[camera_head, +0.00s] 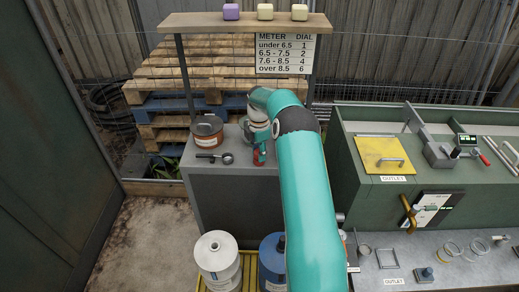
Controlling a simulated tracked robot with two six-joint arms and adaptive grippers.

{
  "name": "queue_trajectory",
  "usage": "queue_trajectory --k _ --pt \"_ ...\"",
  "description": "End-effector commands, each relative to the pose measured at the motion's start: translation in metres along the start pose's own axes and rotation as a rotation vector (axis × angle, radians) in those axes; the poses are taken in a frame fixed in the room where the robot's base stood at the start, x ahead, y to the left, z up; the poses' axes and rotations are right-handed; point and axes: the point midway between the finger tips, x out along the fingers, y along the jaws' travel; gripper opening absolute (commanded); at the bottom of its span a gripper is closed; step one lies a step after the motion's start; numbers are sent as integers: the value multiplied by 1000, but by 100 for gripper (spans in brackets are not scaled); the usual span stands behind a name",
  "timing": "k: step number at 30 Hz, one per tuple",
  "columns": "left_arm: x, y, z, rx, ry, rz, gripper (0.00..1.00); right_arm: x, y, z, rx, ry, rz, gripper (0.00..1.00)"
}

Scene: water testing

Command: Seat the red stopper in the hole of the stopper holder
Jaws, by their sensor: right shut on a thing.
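My right arm reaches over the grey cabinet, and its teal gripper (260,151) points down near the cabinet's right edge. It is shut on the red stopper (259,157), a small red piece at the fingertips that is partly covered by the fingers. I cannot make out the stopper holder or its hole for certain. I cannot tell whether the stopper touches anything below it. My left gripper is not in view.
On the grey cabinet (235,205), a brown jar (207,138) and a dark ring-ended tool (214,157) lie left of the gripper. Colored blocks stand on the shelf (200,20) above. The green tank (360,190) stands at right. White (217,259) and blue (271,259) containers stand below.

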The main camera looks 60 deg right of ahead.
Motion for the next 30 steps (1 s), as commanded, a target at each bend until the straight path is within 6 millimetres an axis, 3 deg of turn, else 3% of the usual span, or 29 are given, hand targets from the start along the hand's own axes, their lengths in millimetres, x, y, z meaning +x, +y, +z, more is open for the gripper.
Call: queue_trajectory --k 4,5,10,30 --pt "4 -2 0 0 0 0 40 7 0 0 0 0 0 13" --pt "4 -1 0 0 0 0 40 7 0 0 0 0 0 39" --pt "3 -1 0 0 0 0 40 6 0 0 0 0 0 66" --pt "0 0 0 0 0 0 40 1 0 0 0 0 0 66"
